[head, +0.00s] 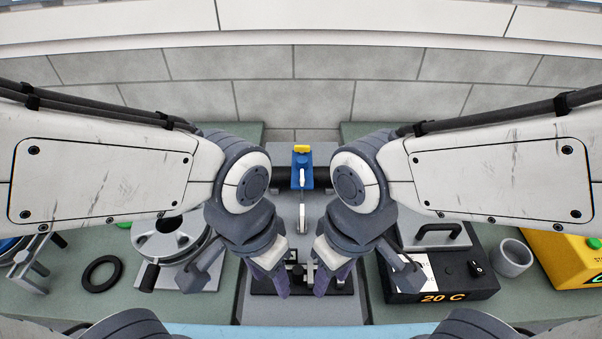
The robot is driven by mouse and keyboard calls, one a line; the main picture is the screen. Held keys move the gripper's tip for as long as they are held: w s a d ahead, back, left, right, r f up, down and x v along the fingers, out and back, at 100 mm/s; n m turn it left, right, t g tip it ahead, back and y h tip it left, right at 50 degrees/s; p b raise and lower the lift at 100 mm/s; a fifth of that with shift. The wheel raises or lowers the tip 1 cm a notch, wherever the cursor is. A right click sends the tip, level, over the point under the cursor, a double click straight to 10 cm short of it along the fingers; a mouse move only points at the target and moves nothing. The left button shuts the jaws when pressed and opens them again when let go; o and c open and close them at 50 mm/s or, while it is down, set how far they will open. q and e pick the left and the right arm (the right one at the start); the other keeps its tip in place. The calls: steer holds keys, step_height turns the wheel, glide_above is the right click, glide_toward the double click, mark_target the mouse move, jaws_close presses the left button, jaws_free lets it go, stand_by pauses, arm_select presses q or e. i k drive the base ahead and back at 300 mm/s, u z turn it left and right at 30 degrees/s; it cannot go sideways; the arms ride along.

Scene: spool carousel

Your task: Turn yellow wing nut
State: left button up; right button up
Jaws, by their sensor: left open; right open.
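A small yellow piece, which I take for the yellow wing nut (301,149), sits on top of a blue block (301,181) at the centre back. The block is at a dark horizontal bar, with a pale lever hanging in front of it. My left gripper (278,283) and my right gripper (327,281) point down in the centre front, side by side and well nearer to me than the yellow piece. Both are open and look empty, apart from the nut. A small dark fixture (303,277) shows between and behind them, partly hidden by the fingers.
At left are a grey spool (166,239) with a crank handle and a black ring (101,273). At right are a black box marked 20 C (440,288), a grey cup (512,258) and a yellow box (566,262). A tiled wall closes the back.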

mark_target(301, 149)
steer(key=z, duration=0.05)
steer(key=k, duration=1)
steer(key=u, duration=0.95)
steer(key=i, duration=1.15)
steer(key=z, duration=0.45)
